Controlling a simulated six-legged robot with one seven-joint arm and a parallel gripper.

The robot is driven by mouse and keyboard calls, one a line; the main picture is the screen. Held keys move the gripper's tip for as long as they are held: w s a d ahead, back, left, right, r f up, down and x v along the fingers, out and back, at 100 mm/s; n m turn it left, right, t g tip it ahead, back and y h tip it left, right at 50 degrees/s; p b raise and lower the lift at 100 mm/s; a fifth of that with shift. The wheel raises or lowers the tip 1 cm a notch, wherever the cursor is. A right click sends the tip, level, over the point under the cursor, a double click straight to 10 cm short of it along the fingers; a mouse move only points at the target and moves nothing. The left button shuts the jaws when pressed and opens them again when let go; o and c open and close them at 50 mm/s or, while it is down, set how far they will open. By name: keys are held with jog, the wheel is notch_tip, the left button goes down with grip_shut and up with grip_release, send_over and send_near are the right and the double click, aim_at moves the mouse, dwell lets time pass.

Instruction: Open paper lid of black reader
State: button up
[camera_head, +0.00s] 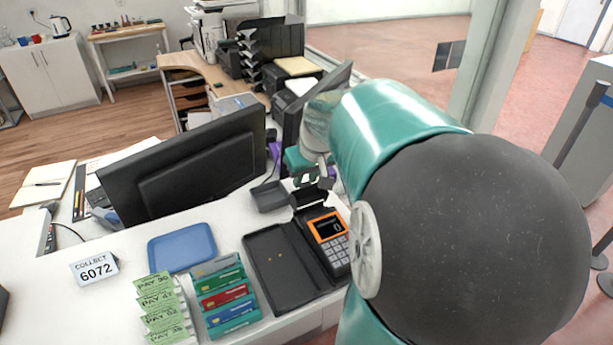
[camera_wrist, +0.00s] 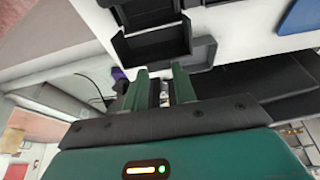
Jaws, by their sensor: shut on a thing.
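The black reader (camera_head: 337,258) stands on the white counter, with an orange-framed screen showing 0 and a keypad facing the front. Its dark paper lid (camera_head: 307,196) is at the far end and appears tilted up from the body. In the wrist view the reader's black paper compartment (camera_wrist: 152,44) shows open just beyond the fingers. My gripper (camera_head: 318,179) is at the lid, behind the screen. In the wrist view its green fingers (camera_wrist: 158,78) are a little apart, shut on the lid; the exact contact is partly hidden. My arm covers the reader's right side.
A small dark grey tray (camera_head: 269,197) sits close left of the lid. A monitor (camera_head: 185,168) stands behind.

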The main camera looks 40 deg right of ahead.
jog(key=shift+w+d+f+g, duration=0.15)
jog(key=shift+w+g, duration=0.1)
jog(key=shift+w, duration=0.2)
jog(key=shift+w+d+g, duration=0.1)
jog(key=shift+w+g, duration=0.15)
jog(key=shift+w, duration=0.2)
jog(key=o, duration=1)
jog(key=shift+s, duration=0.15)
jog(key=v, duration=1.3)
jog(key=shift+s+r, duration=0.15)
jog(key=shift+r, duration=0.25)
